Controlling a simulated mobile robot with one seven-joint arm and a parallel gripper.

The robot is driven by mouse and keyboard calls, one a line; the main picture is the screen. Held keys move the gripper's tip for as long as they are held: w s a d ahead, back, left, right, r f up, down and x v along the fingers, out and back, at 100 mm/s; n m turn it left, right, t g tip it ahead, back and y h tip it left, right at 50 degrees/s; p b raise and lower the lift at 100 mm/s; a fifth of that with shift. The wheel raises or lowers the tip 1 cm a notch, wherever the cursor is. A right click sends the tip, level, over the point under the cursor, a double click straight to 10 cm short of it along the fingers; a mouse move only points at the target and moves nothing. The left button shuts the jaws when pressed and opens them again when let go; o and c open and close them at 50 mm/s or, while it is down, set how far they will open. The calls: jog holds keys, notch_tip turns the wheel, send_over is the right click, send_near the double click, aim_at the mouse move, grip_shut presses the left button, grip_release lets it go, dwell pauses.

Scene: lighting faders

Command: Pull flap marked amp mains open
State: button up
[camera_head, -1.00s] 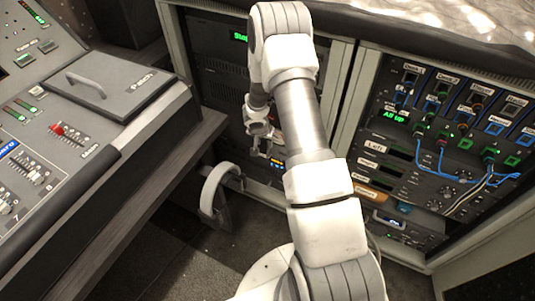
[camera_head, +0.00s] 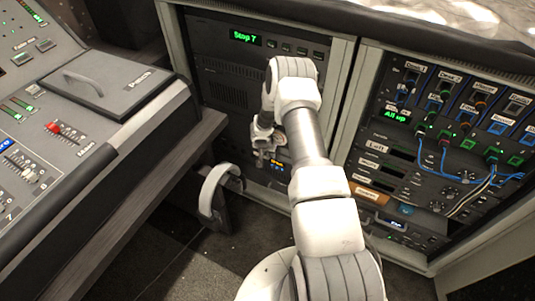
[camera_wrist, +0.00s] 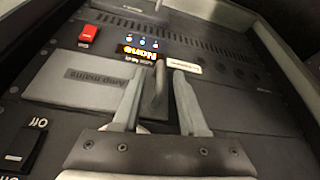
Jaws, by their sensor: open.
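The flap marked amp mains (camera_wrist: 62,92) is a grey panel, its label upside down in the wrist view, and it looks shut. A dark upright handle (camera_wrist: 157,92) stands at its right side. My gripper (camera_wrist: 160,74) is open, with one pale finger on each side of the handle. I cannot tell whether either finger touches it. In the head view my gripper (camera_head: 264,150) is low at the left rack, and my arm hides the flap.
A red switch (camera_wrist: 88,35) and a lit display (camera_wrist: 138,51) lie beyond the flap; a black Off switch (camera_wrist: 27,142) is at left. In the head view, the right rack (camera_head: 440,150) has blue cables, and the mixing desk (camera_head: 120,135) stands at left.

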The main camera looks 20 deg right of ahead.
grip_shut()
dwell(1.4)
